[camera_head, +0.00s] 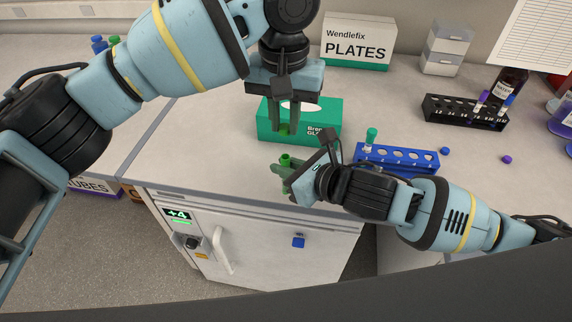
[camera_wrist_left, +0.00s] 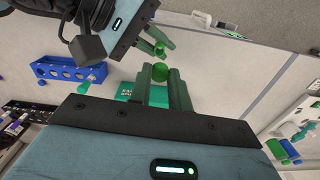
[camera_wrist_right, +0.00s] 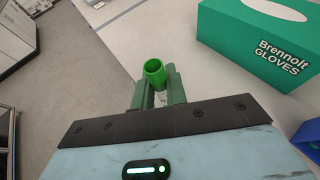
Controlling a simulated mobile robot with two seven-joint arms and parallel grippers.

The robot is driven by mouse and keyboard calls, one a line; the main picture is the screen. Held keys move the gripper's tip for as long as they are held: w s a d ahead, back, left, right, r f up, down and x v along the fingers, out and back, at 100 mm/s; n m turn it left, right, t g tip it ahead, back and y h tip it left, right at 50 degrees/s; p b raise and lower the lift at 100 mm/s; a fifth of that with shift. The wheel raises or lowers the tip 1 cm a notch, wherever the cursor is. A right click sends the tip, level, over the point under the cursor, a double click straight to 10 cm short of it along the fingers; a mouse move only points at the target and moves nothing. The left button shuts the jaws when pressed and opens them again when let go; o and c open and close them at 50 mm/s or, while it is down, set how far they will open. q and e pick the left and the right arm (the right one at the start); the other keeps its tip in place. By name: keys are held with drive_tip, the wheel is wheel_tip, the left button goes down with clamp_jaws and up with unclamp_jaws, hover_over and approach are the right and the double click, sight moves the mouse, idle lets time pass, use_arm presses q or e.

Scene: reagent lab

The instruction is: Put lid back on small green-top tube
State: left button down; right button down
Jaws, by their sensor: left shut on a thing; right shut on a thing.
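My left gripper (camera_head: 287,124) points down and is shut on a small green lid (camera_wrist_left: 160,72), which shows between its fingertips in the left wrist view. My right gripper (camera_head: 283,174) is shut on a small green-top tube (camera_wrist_right: 155,74). In the right wrist view the tube's green top shows an open, hollow mouth, and its lower part is mostly hidden by the fingers. In the head view the tube (camera_head: 286,159) is below the lid in the picture, and the two are apart.
A green glove box (camera_head: 325,124) stands right behind the grippers. A dark rack (camera_head: 465,113) is farther right. Blue (camera_head: 445,151) and purple (camera_head: 507,159) caps lie loose.

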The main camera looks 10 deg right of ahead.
sight(285, 127)
use_arm(q)
drive_tip(key=shift+f, duration=0.1)
idle(0.3)
drive_tip(key=shift+f, duration=1.9)
drive_tip(key=shift+f, duration=0.15)
drive_tip(key=shift+f, duration=0.75)
drive_tip(key=shift+f, duration=0.65)
drive_tip(key=shift+m, duration=1.8)
